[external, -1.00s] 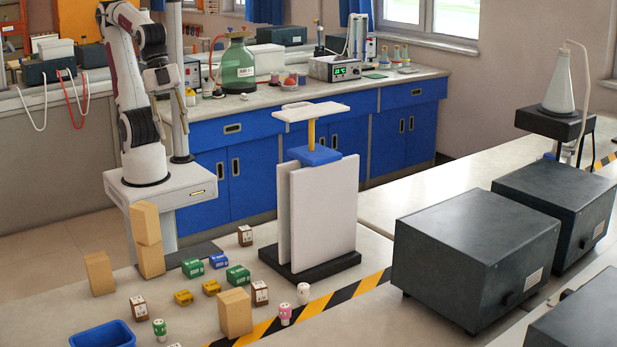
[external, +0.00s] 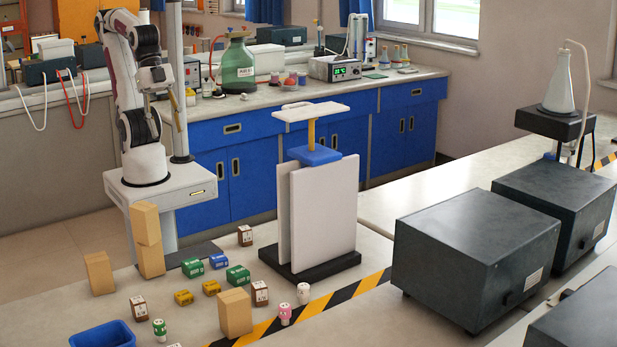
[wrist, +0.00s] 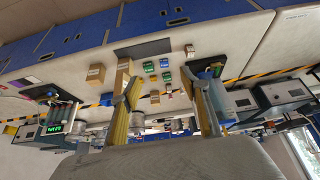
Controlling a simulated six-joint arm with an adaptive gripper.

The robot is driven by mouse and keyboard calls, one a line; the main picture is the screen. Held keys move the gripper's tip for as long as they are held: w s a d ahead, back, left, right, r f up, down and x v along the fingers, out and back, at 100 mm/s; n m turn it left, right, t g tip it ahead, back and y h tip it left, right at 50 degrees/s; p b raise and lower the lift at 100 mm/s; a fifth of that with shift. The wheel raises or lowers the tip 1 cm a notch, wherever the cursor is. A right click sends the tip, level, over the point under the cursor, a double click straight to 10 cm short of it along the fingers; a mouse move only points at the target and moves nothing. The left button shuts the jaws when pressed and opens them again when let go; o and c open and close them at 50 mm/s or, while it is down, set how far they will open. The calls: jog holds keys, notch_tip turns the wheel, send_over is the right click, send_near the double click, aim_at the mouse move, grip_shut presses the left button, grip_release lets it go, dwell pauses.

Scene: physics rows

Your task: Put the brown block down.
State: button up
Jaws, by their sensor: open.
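Three small brown blocks with white labels stand on the near table in the external view: one by the grey panels (external: 245,235), one near the striped tape (external: 260,293), and one at the front left (external: 138,308). One brown block also shows in the wrist view (wrist: 190,50). My gripper (wrist: 162,82) is open, with two yellowish fingers apart and nothing seen between them. It is raised near my arm's base, well away from all the brown blocks; it is small in the external view.
Green, blue and yellow small blocks (external: 238,275) lie among the brown ones. Tall tan blocks (external: 99,272), two of them stacked, stand at left. A blue bin (external: 103,335) is at the front. A panel stand (external: 322,215) and dark boxes (external: 475,250) stand to the right.

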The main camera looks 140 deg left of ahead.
jog(key=shift+w, duration=0.1)
